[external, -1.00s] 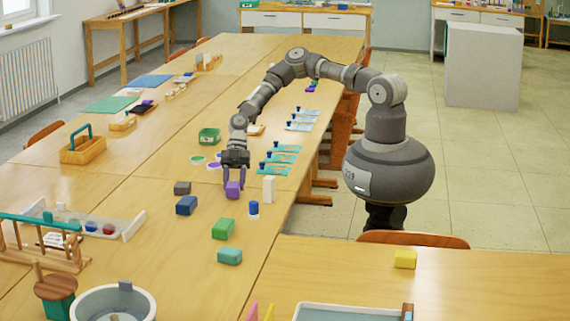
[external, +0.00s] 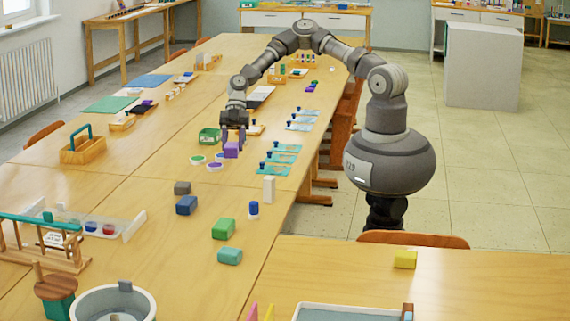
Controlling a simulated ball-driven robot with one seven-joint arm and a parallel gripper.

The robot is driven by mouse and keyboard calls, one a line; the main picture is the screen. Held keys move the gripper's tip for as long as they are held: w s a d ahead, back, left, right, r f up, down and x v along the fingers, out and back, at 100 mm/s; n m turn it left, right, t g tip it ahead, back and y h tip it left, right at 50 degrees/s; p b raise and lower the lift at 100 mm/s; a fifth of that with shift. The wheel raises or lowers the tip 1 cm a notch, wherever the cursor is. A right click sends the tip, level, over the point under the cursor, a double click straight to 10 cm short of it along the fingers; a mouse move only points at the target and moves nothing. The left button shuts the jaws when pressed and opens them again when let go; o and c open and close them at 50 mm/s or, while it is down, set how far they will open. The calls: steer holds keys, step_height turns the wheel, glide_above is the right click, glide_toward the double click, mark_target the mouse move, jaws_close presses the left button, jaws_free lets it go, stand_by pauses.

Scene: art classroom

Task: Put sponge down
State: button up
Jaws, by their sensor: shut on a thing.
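My gripper (external: 233,143) is shut on a purple block (external: 231,150), which looks like the sponge. The arm reaches out over the long wooden table (external: 170,232) and the gripper points down. The block is between the fingers, just behind the small round dishes (external: 215,166) and to the right of a green box (external: 209,136). I cannot tell for sure whether its underside is clear of the table.
Blue (external: 186,205), grey (external: 182,188), green (external: 223,229) and teal (external: 229,256) blocks stand nearer the camera. A white block (external: 269,188) and a blue-and-white bottle (external: 253,209) stand near the right edge. Teal cards (external: 281,159) lie to the right of the gripper.

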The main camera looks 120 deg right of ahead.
steer(key=w+a+f, duration=0.2)
steer(key=a+f, duration=0.1)
steer(key=a, duration=0.8)
steer(key=w+a+f, duration=0.2)
steer(key=a+f, duration=0.1)
steer(key=a, duration=0.9)
steer(key=w+a+f, duration=0.2)
steer(key=a+f, duration=0.1)
steer(key=a, duration=0.8)
steer(key=shift+w+a, duration=0.3)
steer(key=shift+m+t+h, duration=0.3)
steer(key=shift+m+t, duration=0.1)
steer(key=shift+m, duration=0.1)
steer(key=a, duration=1.1)
steer(key=shift+s+r, duration=0.1)
steer(key=shift+s, duration=0.3)
steer(key=s+a+r, duration=0.3)
steer(key=a, duration=0.6)
steer(key=s+a+r, duration=0.3)
steer(key=a, duration=0.5)
steer(key=s+a+r, duration=0.3)
steer(key=s+a, duration=0.1)
steer(key=a, duration=0.5)
steer(key=shift+m, duration=0.4)
step_height(320, 180, down, 5)
steer(key=shift+w+d+r, duration=0.1)
steer(key=shift+w+d, duration=0.05)
step_height(320, 180, down, 10)
steer(key=b, duration=0.4)
steer(key=shift+b, duration=0.3)
